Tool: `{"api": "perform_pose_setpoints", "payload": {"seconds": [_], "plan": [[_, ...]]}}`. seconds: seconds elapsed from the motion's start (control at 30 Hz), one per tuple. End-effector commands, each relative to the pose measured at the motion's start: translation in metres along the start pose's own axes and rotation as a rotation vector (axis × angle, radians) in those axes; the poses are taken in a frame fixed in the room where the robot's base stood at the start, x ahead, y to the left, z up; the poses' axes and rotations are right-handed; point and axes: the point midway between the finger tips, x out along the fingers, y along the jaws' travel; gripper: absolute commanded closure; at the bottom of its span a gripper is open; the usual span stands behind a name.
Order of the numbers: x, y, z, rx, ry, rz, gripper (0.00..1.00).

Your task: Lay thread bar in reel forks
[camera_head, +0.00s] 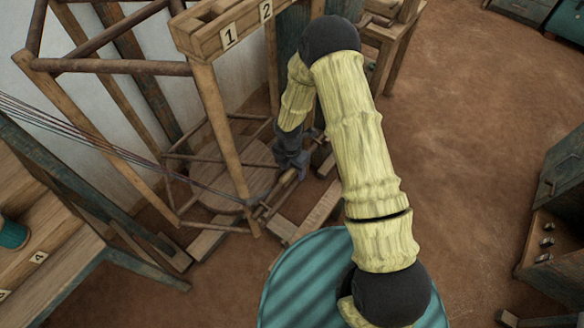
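My gripper (291,163) is dark and reaches down low beside the wooden frame, near the middle of the picture. A short pale wooden bar (282,190), which looks like the thread bar, lies slantwise just under the fingertips. Dark reddish threads (120,146) run from the left edge down to the bar's lower left end. The fingers are small and dark, so I cannot tell whether they are closed on the bar or only beside it. The reel forks cannot be made out clearly; low wooden parts around the bar hide or blend with them.
A wooden frame with a beam (222,30) marked 1 and 2 stands left of my arm. A wooden bench (45,255) with a teal spool (13,233) is at the left. A dark cabinet (560,215) stands at the right. The brown floor (470,130) between is clear.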

Motion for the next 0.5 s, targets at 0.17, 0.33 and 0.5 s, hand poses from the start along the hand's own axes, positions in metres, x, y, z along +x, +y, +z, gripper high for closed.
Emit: {"api": "perform_pose_setpoints", "payload": {"seconds": [0.17,0.33,0.5], "plan": [[0.000,0.000,0.000,0.000,0.000,0.000,0.44],[-0.003,0.000,0.000,0.000,0.000,0.000,0.44],[-0.021,0.000,0.001,0.002,-0.001,0.002,0.44]]}}
